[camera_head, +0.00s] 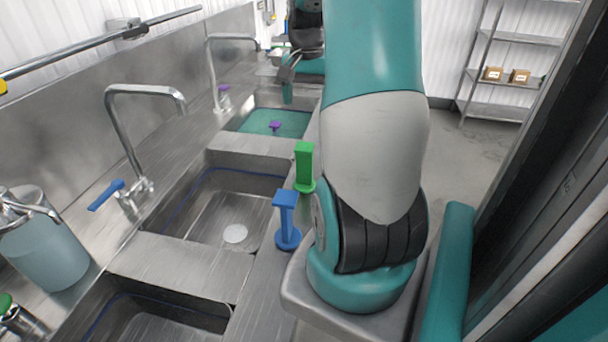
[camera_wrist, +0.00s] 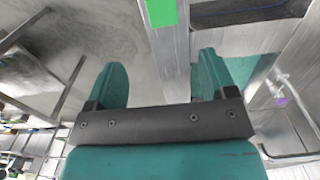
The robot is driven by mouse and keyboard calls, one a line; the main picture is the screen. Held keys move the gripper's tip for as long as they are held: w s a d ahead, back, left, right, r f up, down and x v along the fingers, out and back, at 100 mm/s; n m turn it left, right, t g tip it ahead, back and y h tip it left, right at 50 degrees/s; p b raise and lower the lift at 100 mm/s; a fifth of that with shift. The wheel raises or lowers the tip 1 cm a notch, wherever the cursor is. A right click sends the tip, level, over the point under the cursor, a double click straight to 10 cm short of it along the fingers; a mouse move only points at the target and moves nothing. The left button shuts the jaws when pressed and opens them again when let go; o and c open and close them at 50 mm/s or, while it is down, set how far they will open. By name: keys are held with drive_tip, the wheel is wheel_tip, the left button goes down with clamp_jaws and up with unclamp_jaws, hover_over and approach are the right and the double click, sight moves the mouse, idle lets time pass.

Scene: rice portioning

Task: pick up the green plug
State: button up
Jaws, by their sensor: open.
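The green plug (camera_head: 304,167) stands upright on the metal rim beside the sinks, behind the blue plug (camera_head: 287,220) in the head view. In the wrist view part of the green plug (camera_wrist: 162,12) shows at the top edge, cut off by the frame. My gripper (camera_wrist: 163,62) is open, with its two teal fingers apart and nothing between them. In the head view my arm hides part of the area to the right of the plugs.
An empty sink (camera_head: 235,207) lies left of the plugs. A farther sink (camera_head: 290,122) holds teal liquid and a purple plug (camera_head: 275,125). A tap with a blue handle (camera_head: 105,195) and a jar (camera_head: 45,245) stand at left. A shelf (camera_head: 520,38) stands at the back right.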

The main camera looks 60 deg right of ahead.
sight(306, 146)
wheel_tip(306, 146, down, 11)
drive_tip(key=shift+a+r+p, duration=0.1)
drive_tip(key=shift+p, duration=0.85)
drive_tip(key=shift+w+a+f+p, duration=0.1)
drive_tip(key=shift+f+p, duration=0.4)
drive_tip(key=shift+f, duration=0.9)
drive_tip(key=shift+w+a+f+p, duration=0.1)
drive_tip(key=shift+f+p, duration=0.35)
drive_tip(key=shift+f, duration=0.95)
clamp_jaws()
drive_tip(key=shift+d+r, duration=0.1)
wheel_tip(306, 146, up, 20)
drive_tip(key=b, duration=0.3)
